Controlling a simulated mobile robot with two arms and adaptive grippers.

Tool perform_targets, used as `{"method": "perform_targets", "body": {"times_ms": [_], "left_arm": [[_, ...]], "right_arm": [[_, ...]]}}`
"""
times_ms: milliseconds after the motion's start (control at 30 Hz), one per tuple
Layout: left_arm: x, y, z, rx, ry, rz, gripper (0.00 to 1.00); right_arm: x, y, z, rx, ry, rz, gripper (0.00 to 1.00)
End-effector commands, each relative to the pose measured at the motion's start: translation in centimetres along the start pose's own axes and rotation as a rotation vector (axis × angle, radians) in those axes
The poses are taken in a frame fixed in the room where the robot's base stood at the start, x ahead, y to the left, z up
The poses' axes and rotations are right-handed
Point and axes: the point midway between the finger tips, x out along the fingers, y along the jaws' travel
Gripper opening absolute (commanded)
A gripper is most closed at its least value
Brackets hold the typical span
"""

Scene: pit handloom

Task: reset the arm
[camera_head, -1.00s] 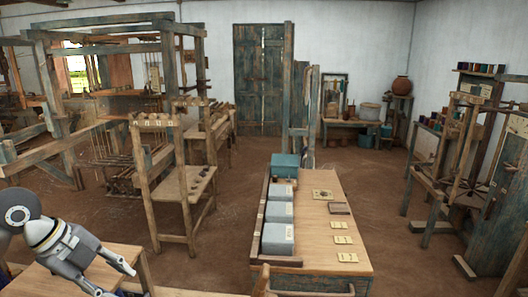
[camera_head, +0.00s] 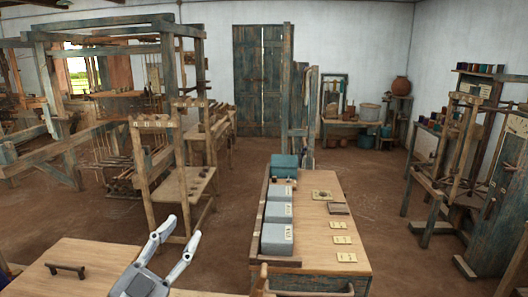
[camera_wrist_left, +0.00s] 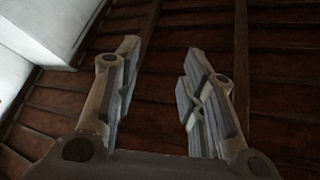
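My left gripper (camera_head: 176,242) is at the bottom of the head view, pointing up and away, over the near wooden table. Its two fingers are spread apart with nothing between them. In the left wrist view the same gripper (camera_wrist_left: 158,82) is open and empty, with the dark wooden ceiling and a pale wall behind it. My right gripper does not show in either view.
The near table (camera_head: 95,264) has a dark handle (camera_head: 66,269) on its top. A wooden bench (camera_head: 318,262) with grey boxes (camera_head: 277,238) and several small cards stands right of the gripper. A tall wooden stand (camera_head: 152,170) is just beyond. Brown floor (camera_head: 232,215) lies clear between stand and bench.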

Motion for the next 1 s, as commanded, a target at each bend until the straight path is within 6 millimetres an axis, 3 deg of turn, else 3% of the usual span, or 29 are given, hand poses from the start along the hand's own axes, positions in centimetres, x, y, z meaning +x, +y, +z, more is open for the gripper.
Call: {"method": "perform_targets", "body": {"times_ms": [133,267,400,500,633,800,933,1000], "left_arm": [[-3.7,-1.1,5.5,-0.101,-0.269,-0.186,0.38],[-8.7,-0.2,10.6,-0.175,-0.550,-0.278,0.38],[-15.6,2.8,15.1,-0.254,-0.881,-0.298,0.38],[-21.1,6.0,16.9,-0.310,-1.114,-0.258,0.38],[-27.3,10.1,17.3,-0.376,-1.363,-0.163,0.38],[-33.7,14.8,15.9,-0.452,-1.601,-0.008,0.38],[-37.7,17.8,13.9,-0.510,-1.743,0.124,0.38],[-38.0,18.6,15.6,-0.505,-1.753,0.132,0.38]], "right_arm": [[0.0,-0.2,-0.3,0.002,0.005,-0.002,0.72],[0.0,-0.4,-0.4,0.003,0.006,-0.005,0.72],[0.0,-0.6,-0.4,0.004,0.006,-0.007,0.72],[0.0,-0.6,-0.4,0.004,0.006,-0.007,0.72],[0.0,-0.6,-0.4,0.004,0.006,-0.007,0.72],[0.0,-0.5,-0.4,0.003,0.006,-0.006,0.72],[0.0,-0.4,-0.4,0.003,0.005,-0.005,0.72],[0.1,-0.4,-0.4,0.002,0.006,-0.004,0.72]]}}
